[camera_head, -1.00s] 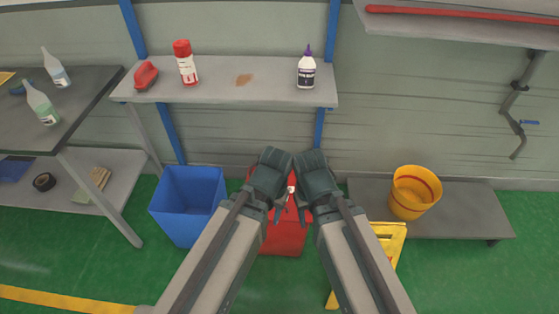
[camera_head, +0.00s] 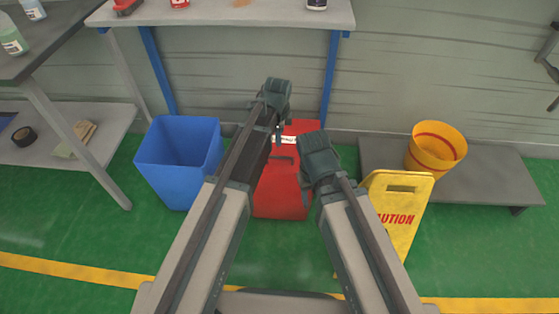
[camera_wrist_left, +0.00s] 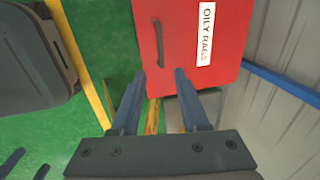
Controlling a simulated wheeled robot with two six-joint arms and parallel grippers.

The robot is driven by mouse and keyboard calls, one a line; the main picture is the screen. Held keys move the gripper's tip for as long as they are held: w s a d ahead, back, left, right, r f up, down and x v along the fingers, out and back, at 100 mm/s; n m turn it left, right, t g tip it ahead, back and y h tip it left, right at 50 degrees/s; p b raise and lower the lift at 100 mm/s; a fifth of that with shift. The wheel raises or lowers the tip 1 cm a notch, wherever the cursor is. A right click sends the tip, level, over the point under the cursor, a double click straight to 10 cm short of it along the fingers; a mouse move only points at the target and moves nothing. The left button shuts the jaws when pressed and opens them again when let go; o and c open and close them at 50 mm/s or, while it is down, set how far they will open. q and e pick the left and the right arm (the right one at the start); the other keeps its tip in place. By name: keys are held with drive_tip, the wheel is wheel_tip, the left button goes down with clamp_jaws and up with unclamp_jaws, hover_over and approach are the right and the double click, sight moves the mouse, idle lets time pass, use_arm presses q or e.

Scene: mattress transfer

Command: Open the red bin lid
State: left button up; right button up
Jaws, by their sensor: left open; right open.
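The red bin (camera_head: 283,195) stands on the green floor against the wall, and its lid lies shut. The lid has a dark handle (camera_wrist_left: 159,42) and a white label reading OILY RAGS (camera_wrist_left: 206,35). My left gripper (camera_head: 278,132) is over the lid's back left part, fingers pointing down, partly hidden by its arm. In the left wrist view its fingers (camera_wrist_left: 160,73) are apart and empty, pointing towards the lid with the handle beyond the tips. My right gripper (camera_head: 306,184) is open and empty at the bin's right side. Whether either touches the bin, I cannot tell.
A blue open bin (camera_head: 180,160) stands close to the left. A yellow caution sign (camera_head: 400,220) stands close to the right. A yellow bucket (camera_head: 436,148) rests on a low grey platform (camera_head: 485,180). A grey shelf (camera_head: 220,14) overhangs behind the red bin.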

sight(280, 158)
use_arm(q)
drive_tip(key=shift+w+f+b, duration=0.45)
drive_tip(key=shift+f+b, duration=1.8)
drive_tip(key=shift+w+f+b, duration=0.5)
drive_tip(key=shift+f+b, duration=1.75)
drive_tip(key=shift+f, duration=0.05)
drive_tip(key=shift+w+f+b, duration=0.45)
drive_tip(key=shift+f+b, duration=1.8)
drive_tip(key=shift+c, duration=0.2)
clamp_jaws()
drive_tip(key=shift+r, duration=0.1)
